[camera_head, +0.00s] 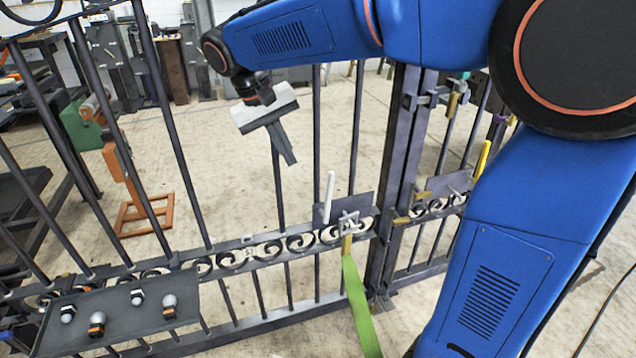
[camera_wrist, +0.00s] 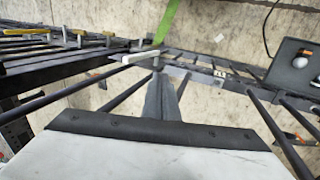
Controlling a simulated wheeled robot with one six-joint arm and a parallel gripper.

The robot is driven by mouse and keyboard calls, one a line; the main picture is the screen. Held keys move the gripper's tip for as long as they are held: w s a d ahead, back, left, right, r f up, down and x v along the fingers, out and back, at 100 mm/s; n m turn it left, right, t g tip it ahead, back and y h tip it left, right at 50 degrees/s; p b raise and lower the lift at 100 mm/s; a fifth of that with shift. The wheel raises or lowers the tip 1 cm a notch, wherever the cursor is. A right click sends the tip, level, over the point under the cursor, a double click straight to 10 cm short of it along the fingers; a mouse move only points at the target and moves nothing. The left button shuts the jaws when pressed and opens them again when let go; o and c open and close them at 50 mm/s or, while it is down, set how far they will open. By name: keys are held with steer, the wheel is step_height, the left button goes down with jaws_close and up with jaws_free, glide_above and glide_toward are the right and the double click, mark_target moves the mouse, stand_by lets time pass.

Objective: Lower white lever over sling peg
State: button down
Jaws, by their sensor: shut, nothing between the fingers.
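The white lever (camera_head: 328,197) stands nearly upright on a dark plate on the gate's scrolled rail. In the wrist view the white lever (camera_wrist: 133,58) lies just beyond my fingertips. The green sling (camera_head: 360,308) hangs from a small metal fitting (camera_head: 348,223) just right of the lever's foot; the peg itself is too small to make out clearly. The sling also shows in the wrist view (camera_wrist: 167,22). My gripper (camera_head: 288,158) is shut and empty, left of and above the lever, apart from it. Its fingers (camera_wrist: 163,98) also show in the wrist view.
The gate's dark upright bars (camera_head: 181,150) and thick posts (camera_head: 392,170) stand close around my arm. A dark tray (camera_head: 105,315) with several bolt-like pieces is at lower left. A yellow lever (camera_head: 482,158) stands on the right gate section. An orange stand (camera_head: 125,180) is behind the bars.

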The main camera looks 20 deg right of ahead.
steer(key=shift+f, duration=0.1)
glide_above(326, 196)
steer(key=a, duration=0.2)
step_height(326, 196, down, 10)
steer(key=shift+r, duration=0.2)
stand_by(0.5)
